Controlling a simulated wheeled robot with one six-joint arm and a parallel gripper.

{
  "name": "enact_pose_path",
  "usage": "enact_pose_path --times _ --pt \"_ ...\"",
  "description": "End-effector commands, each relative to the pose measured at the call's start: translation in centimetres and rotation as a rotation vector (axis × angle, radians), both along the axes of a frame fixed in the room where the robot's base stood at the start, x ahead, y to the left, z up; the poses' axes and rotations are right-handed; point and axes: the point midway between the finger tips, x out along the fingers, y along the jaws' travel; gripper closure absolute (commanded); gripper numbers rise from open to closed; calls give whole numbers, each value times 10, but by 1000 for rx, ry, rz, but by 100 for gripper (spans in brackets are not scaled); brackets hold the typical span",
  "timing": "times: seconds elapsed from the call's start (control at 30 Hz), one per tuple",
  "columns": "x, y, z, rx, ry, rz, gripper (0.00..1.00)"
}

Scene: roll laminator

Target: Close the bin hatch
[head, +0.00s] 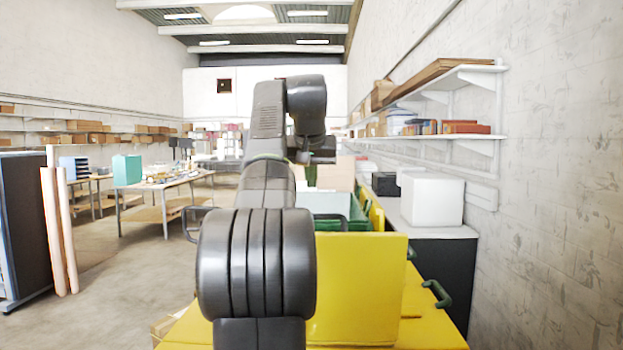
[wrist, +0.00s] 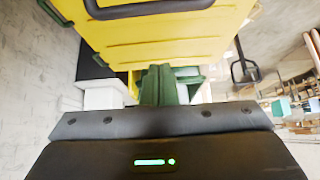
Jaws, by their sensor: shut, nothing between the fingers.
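A yellow panel (head: 358,288), which looks like the bin hatch, stands upright on the yellow bin body (head: 430,330) in the head view. My arm hides its left part. A large yellow surface with a dark bar handle fills the top of the wrist view (wrist: 160,38); I cannot tell for sure whether it is the same panel. In the head view my own arm largely hides the gripper.
A green handle (head: 437,293) sticks out at the bin's right side. A white box (head: 432,199) stands on the counter by the right wall, under a shelf (head: 470,78). A dark loop handle (head: 195,222) is left of my arm. The floor at left is open before a table (head: 165,186).

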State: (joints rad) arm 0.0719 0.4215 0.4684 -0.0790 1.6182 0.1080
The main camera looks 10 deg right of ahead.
Motion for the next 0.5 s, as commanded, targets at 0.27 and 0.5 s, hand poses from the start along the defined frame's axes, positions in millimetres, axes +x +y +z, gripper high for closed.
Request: enact_pose_path --times 0.27,0.5 --pt "37 -8 -52 0 5 0 100" --pt "13 -2 -61 -1 0 1 100"
